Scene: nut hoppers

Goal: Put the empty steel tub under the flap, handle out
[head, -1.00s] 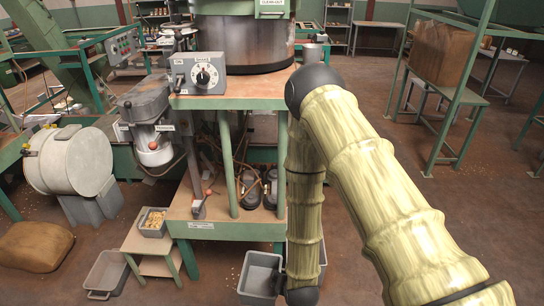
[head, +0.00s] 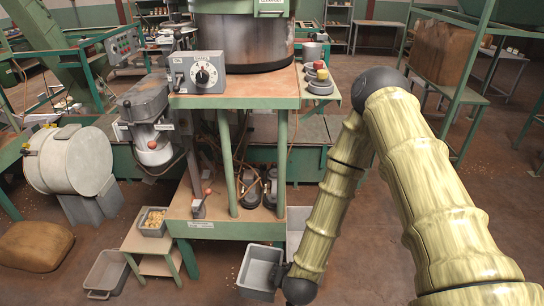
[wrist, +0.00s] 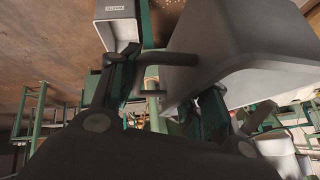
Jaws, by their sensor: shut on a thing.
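My gripper (head: 283,272) is low in the head view, right of the green-legged machine stand. It is shut on the handle of an empty grey steel tub (head: 257,284). In the wrist view the tub's grey wall (wrist: 215,55) fills the upper middle, and its bar handle (wrist: 158,60) lies between the fingers. The tub looks upright, open side up, with its handle towards my gripper at the right. I cannot tell whether it touches the floor. I cannot pick out the flap for certain; a machine head (head: 150,140) hangs above a stool at the left.
A tub of nuts (head: 154,213) stands on a low stool (head: 150,245). Another empty grey tub (head: 106,268) lies on the floor to its left. A pale bin (head: 298,222) stands behind my arm. The stand's legs (head: 282,165) are close. Floor is open at the right.

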